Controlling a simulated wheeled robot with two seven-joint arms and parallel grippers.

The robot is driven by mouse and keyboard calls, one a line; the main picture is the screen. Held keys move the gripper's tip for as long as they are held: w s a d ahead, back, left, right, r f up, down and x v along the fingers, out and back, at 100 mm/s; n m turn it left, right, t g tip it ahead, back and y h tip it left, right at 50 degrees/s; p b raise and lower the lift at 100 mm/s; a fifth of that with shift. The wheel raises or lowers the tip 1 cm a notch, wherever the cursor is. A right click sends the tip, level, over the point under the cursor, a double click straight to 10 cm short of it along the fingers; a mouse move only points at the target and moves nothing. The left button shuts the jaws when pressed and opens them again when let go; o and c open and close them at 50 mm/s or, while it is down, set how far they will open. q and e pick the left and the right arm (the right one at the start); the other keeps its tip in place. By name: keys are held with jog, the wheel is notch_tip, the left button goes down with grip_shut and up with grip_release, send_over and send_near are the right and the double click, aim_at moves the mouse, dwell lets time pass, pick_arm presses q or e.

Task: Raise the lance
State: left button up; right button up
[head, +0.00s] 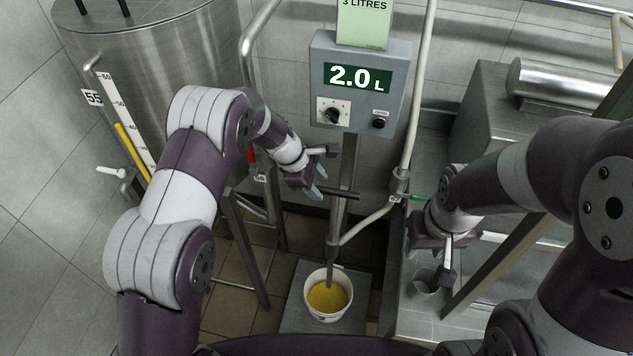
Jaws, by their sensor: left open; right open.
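The lance (333,250) is a thin upright metal tube whose lower end goes down into a white bucket (305,300) holding yellow liquid (327,296). A dark horizontal bar (343,194), which looks like its handle, sticks out at mid-height. My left gripper (323,172) is open beside the tube, at its left, close to the bar; whether it touches the bar I cannot tell. My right gripper (437,262) is open and points down at the right, well apart from the lance, above a small grey cup (424,287).
A control box (357,90) reading 2.0 L, under a green "3 LITRES" sign (362,22), stands above the lance. A steel vessel (150,60) with a scale is at left. A pale pipe (411,130) runs down right of the lance. The bucket stands on a grey platform (290,318).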

pick_arm(q)
jog(key=shift+a+r, duration=0.15)
jog(key=shift+r, duration=0.05)
jog(key=b+v, duration=0.2)
jog(key=v, duration=1)
jog(key=shift+b, duration=0.4)
jog(key=shift+s+r, duration=0.1)
jog(key=s+a+f+m+y, duration=0.1)
jog(key=s+a+m, duration=0.3)
jog(key=s, duration=0.3)
jog(key=s+a+f+m+y+b, duration=0.1)
jog(key=s+a+m+y, duration=0.1)
jog(key=s+m, duration=0.4)
jog(key=s+a+f+m+y, duration=0.1)
jog(key=s+a+m, duration=0.4)
jog(key=s, duration=0.3)
jog(key=shift+s+a+f+y+b, duration=0.2)
jog(key=shift+a+f+y+b, duration=0.15)
jog(key=shift+y, duration=0.05)
